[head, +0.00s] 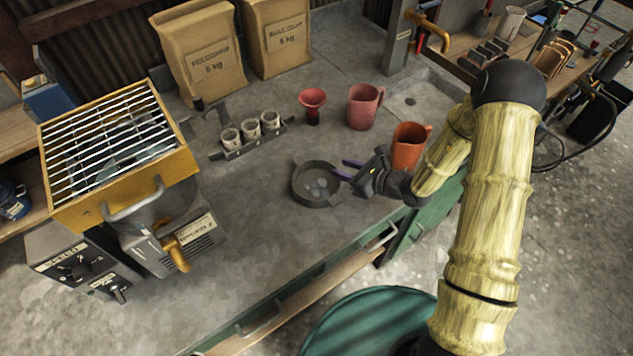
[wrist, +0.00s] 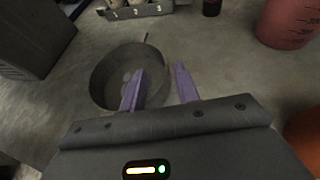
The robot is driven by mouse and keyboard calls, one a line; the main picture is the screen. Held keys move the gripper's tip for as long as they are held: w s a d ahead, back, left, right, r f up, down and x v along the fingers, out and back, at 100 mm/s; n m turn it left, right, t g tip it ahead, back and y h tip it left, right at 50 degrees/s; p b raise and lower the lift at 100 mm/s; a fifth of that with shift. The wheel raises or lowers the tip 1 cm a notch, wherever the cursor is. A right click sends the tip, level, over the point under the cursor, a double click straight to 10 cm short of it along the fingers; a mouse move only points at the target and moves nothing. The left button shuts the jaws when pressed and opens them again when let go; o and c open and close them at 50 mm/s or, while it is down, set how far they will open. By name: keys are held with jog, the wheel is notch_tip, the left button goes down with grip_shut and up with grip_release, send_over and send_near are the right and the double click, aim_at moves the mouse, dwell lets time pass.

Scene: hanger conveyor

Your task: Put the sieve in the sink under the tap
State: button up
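The sieve (head: 316,184), a dark round shallow pan with a short stub on its rim, sits on the grey counter; it also shows in the wrist view (wrist: 112,66). My gripper (head: 348,169) is at its right side with purple fingers apart. In the wrist view my gripper (wrist: 158,72) has its left finger over the sieve's inside and its right finger outside, with the near right rim between them. Contact cannot be told. The sink (head: 402,112) is a grey basin with a drain at the counter's right, partly hidden by my arm. The yellow tap (head: 431,28) is above it.
A rack of cups (head: 250,138) is behind the sieve. A yellow grated machine (head: 122,155) is at left. Counter left of the sieve is clear.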

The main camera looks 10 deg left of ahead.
aim_at(333, 166)
dwell(0.3)
jog(key=shift+d+f+p+x, duration=0.15)
jog(key=shift+p+x, duration=0.35)
jog(key=shift+x, duration=0.8)
jog(key=shift+d+f+p+x, duration=0.15)
jog(key=shift+p+x, duration=0.35)
jog(key=shift+x, duration=0.85)
jog(key=shift+w, duration=0.15)
grip_shut()
